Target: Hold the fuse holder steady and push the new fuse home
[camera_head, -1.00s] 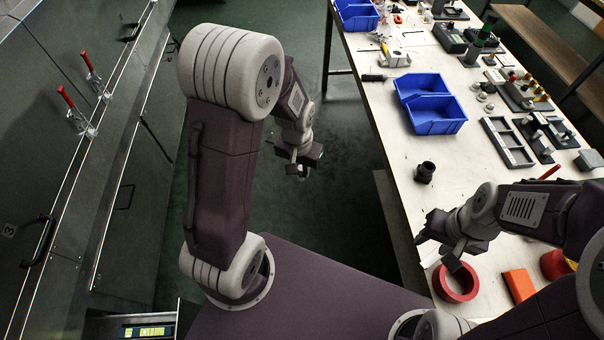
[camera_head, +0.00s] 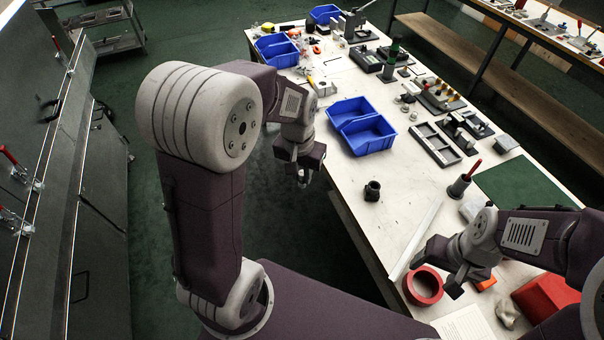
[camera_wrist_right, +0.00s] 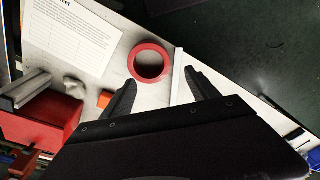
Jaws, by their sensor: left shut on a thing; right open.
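My left gripper (camera_head: 303,177) hangs over the dark green floor, just left of the workbench (camera_head: 400,207). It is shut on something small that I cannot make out. My right gripper (camera_head: 436,276) is open and empty, above the near end of the bench by a red ring (camera_head: 411,287). I cannot pick out the fuse holder or the new fuse with certainty in either view.
Blue bins (camera_head: 376,134), a black cylinder (camera_head: 372,191) and a grey compartment tray (camera_head: 436,152) stand on the bench. A red box (camera_head: 545,297) and a printed sheet (camera_head: 465,325) lie near my right arm. Dark cabinets (camera_head: 35,235) stand at left.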

